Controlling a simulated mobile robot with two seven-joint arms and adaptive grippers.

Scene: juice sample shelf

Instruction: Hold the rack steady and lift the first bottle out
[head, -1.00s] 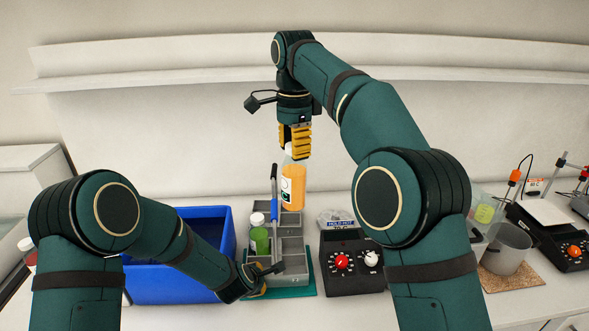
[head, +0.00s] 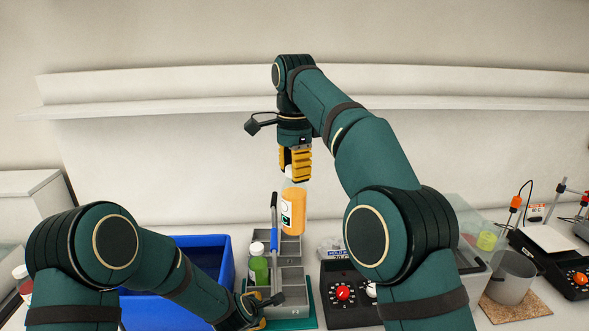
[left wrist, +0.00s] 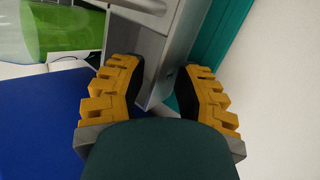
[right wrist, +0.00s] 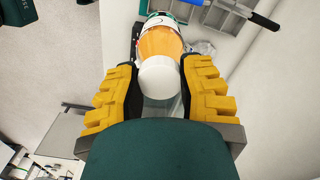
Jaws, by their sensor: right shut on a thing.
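An orange bottle (head: 293,210) hangs upright from my right gripper (head: 295,164), its lower end at the back of the grey rack (head: 291,298). In the right wrist view the fingers (right wrist: 160,92) stand on both sides of its white cap (right wrist: 158,78). My left gripper (head: 262,311) is low at the rack's front left. In the left wrist view its fingers (left wrist: 160,88) straddle a rack wall (left wrist: 148,48); contact is unclear.
A blue bin (head: 205,250) stands left of the rack, partly behind my left arm. A black device with knobs (head: 343,293) stands close at the right. A metal beaker (head: 513,275) is further right. A wall shelf (head: 180,95) runs behind.

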